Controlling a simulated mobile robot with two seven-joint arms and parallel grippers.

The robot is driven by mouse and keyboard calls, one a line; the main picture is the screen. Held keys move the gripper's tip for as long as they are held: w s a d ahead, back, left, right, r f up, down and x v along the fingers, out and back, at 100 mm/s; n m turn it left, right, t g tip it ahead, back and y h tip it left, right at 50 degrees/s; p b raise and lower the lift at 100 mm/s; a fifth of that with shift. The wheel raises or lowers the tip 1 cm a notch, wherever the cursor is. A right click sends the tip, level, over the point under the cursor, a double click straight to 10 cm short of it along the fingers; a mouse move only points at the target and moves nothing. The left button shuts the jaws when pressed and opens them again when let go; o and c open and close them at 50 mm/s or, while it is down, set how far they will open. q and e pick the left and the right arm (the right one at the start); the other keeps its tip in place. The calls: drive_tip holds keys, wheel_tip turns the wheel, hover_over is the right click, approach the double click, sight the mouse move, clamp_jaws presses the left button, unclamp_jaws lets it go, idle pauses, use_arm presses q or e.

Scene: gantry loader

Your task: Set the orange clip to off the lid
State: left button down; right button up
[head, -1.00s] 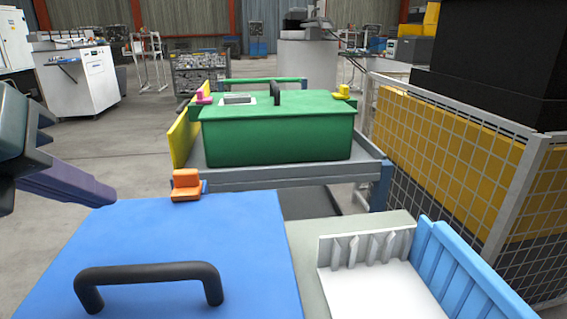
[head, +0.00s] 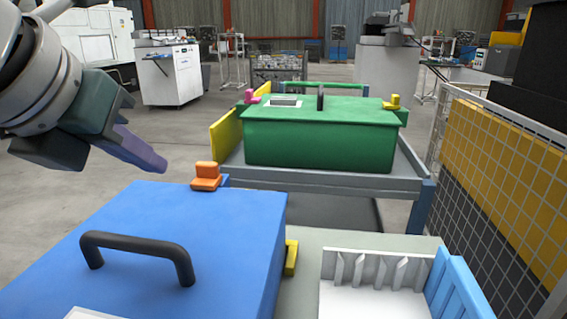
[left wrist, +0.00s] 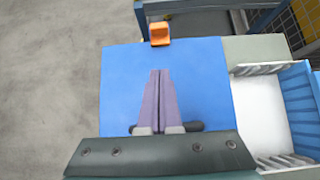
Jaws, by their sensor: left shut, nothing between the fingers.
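In the left wrist view the clip (left wrist: 160,34) stands at the lid's top edge, beyond the fingertips. The lid has a black bar handle (head: 140,247). My left gripper (head: 160,165) is shut and empty, left of the clip and apart from it. In the left wrist view its purple fingers (left wrist: 160,72) lie together over the blue lid and partly hide the handle. My right gripper is not in view.
A yellow clip (head: 291,257) is on the blue box's right side. A white rack (head: 370,290) with a light blue side (head: 452,285) stands to the right. Beyond is a green box (head: 320,140) on a grey cart (head: 400,180). A mesh fence (head: 500,180) runs along the right.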

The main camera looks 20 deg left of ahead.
sight(206, 176)
use_arm(q)
drive_tip(key=b+x, duration=0.2)
drive_tip(key=x, duration=0.7)
drive_tip(key=shift+d+f, duration=0.1)
drive_tip(key=shift+f, duration=0.05)
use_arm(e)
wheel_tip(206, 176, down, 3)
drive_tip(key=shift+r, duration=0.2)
use_arm(q)
drive_tip(key=shift+w+a+r, duration=0.1)
drive_tip(key=shift+w+a, duration=0.05)
drive_tip(key=shift+w, duration=0.45)
drive_tip(key=shift+w+a+r, duration=0.1)
drive_tip(key=shift+w+a, duration=0.05)
drive_tip(key=shift+w, duration=0.45)
drive_tip(key=shift+w+a, duration=0.15)
drive_tip(key=shift+w, duration=0.5)
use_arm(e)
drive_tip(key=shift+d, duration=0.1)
